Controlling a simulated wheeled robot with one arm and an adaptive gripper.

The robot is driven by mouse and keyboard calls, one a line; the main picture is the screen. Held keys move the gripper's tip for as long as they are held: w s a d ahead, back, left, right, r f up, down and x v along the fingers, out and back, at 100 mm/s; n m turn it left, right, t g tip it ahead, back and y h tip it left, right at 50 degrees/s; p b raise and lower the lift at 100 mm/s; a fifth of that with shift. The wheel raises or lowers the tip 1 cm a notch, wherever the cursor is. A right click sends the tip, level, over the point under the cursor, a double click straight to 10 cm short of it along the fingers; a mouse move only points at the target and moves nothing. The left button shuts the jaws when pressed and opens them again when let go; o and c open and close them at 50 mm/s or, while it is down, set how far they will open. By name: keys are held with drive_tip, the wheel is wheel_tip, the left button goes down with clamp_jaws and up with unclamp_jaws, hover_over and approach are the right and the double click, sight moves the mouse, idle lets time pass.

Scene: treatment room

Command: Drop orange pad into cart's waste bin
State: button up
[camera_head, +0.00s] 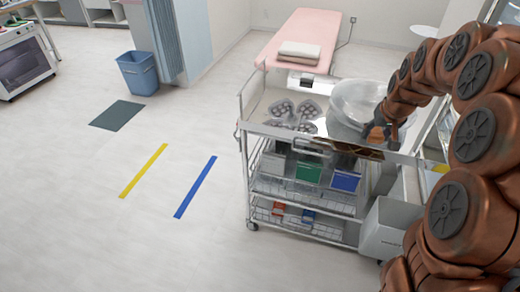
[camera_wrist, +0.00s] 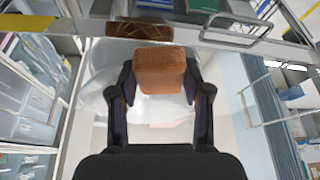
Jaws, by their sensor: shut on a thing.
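The orange pad (camera_wrist: 160,68) is a blocky, rough-textured piece held between the two dark fingers of my gripper (camera_wrist: 160,85) in the wrist view. The fingers close on its left and right sides. In the head view my gripper (camera_head: 379,134) is above the right end of the metal cart (camera_head: 243,135), in front of a large clear bowl (camera_head: 357,98). The pad is hard to tell from the copper arm there. A white open bin (camera_head: 390,232) hangs low at the cart's right end, partly hidden by my arm. It is likely the waste bin.
The cart's lower shelves hold a green box (camera_head: 308,172), a blue box (camera_head: 346,180) and small red and blue items. A pink treatment bed (camera_head: 302,37) stands behind. A blue floor bin (camera_head: 138,73) is at upper left.

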drive_tip(key=s+d+r+m+p, duration=0.1)
drive_tip(key=s+d+r+p, duration=0.15)
drive_tip(key=d, duration=0.45)
drive_tip(key=s+d+r+p, duration=0.2)
drive_tip(key=s+d+p, duration=0.15)
drive_tip(key=d, duration=0.35)
drive_tip(key=s+d+r+m+p, duration=0.1)
drive_tip(key=s+d+r+p, duration=0.2)
drive_tip(key=d, duration=0.4)
wheel_tip(320, 180, down, 7)
drive_tip(key=p, duration=0.1)
drive_tip(key=shift+s+a+h, duration=0.25)
drive_tip(key=shift+a+h, duration=0.05)
drive_tip(key=shift+h, duration=0.1)
drive_tip(key=o, duration=1.3)
drive_tip(key=shift+r, duration=0.1)
drive_tip(key=v, duration=1.2)
drive_tip(key=shift+w, duration=0.1)
